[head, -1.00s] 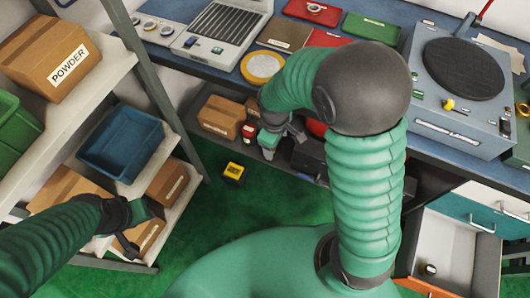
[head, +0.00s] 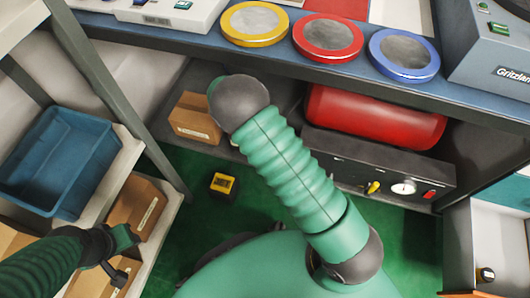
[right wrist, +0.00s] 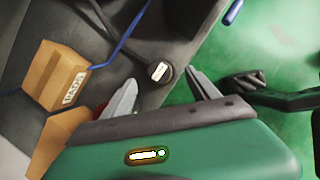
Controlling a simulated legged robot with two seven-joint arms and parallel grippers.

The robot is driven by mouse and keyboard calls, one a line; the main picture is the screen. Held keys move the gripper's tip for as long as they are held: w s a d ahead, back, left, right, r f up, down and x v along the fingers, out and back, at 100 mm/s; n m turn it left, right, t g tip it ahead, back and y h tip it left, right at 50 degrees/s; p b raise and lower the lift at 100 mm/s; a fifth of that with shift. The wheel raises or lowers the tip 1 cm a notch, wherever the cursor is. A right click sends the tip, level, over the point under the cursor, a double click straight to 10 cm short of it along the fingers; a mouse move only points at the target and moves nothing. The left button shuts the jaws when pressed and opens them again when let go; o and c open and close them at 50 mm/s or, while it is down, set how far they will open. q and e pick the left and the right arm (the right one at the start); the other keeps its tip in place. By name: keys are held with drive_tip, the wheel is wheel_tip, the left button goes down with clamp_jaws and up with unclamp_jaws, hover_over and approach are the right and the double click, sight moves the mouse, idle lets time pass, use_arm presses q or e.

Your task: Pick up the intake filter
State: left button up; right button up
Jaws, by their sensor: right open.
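A small round dark part with a white label (right wrist: 160,72) shows in the right wrist view, on a dark surface beyond my right fingertips. It has a dark stem or hose. It may be the intake filter, but I cannot read the label. My right gripper (right wrist: 160,88) is open and empty, with its fingers apart on either side of this part in the picture. I cannot judge the distance. In the head view my right gripper is hidden behind my arm. My left gripper (head: 122,258) is open and empty beside the left rack.
Under the bench stand a cardboard box (head: 195,118), a red tank (head: 375,117) and a dark panel with a gauge (head: 385,175). A yellow-black object (head: 223,186) is on the green floor. The bench edge (head: 400,88) overhangs. A blue bin (head: 60,165) sits on the rack.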

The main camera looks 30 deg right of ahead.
drive_tip(key=b+x, duration=0.1)
drive_tip(key=x, duration=0.3)
drive_tip(key=shift+f, duration=0.15)
drive_tip(key=f+b, duration=0.5)
drive_tip(key=shift+w+d, duration=0.1)
drive_tip(key=shift+d, duration=0.15)
drive_tip(key=shift+d+f, duration=0.1)
drive_tip(key=shift+r, duration=0.25)
use_arm(q)
drive_tip(key=s+x, duration=0.1)
drive_tip(key=x, duration=0.6)
drive_tip(key=shift+s+f, duration=0.2)
drive_tip(key=shift+s, duration=0.1)
use_arm(e)
drive_tip(key=c, duration=1.5)
